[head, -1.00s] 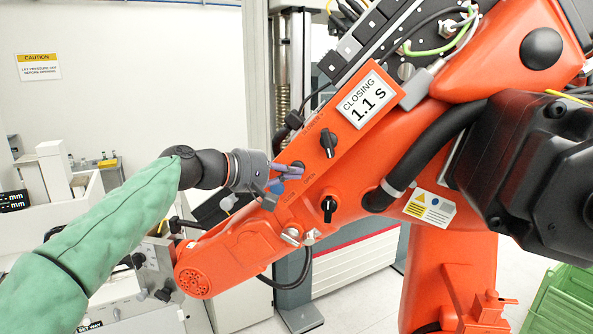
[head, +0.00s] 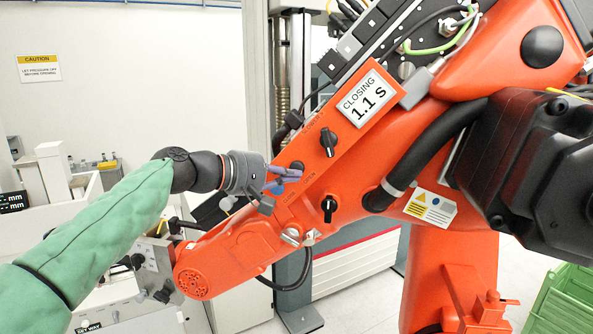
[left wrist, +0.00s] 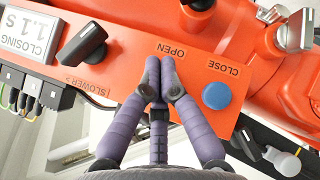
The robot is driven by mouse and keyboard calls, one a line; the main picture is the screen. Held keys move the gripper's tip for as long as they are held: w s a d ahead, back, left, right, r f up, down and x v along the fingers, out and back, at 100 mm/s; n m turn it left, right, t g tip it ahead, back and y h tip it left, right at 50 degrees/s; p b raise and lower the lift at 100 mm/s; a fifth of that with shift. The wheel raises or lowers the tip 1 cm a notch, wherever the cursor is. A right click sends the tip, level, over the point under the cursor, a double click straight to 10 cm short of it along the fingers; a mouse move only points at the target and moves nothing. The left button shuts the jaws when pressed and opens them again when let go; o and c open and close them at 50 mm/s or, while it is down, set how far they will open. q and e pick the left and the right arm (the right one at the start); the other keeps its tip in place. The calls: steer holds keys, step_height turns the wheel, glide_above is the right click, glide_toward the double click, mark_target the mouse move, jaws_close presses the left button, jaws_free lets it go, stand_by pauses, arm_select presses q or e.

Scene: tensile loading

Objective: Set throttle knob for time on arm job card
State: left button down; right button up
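The job card (head: 366,98) on the orange arm reads "CLOSING 1.1 S"; part of it shows in the left wrist view (left wrist: 32,33). One black knob (head: 328,142) sits just below the card and another (head: 328,209) lower down. In the left wrist view, a black knob (left wrist: 82,45) stands beside a "SLOWER" marking, left of my fingers. My left gripper (head: 286,177) has its purple fingers at the orange panel. In the left wrist view its fingertips (left wrist: 160,75) are together below the "OPEN" label, hiding what lies behind. A blue button (left wrist: 216,95) is to their right. My right gripper is out of view.
A black housing (head: 535,165) and a black hose (head: 430,145) crowd the right side. Cables run above the card. A grey machine column (head: 257,75) stands behind. A green crate (head: 562,305) is at the lower right. A caution sign (head: 39,68) hangs on the wall.

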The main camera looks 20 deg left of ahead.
arm_select(q)
steer(key=s, duration=0.1)
steer(key=s+b, duration=0.1)
steer(key=s, duration=0.3)
steer(key=shift+d, duration=0.25)
stand_by(0.3)
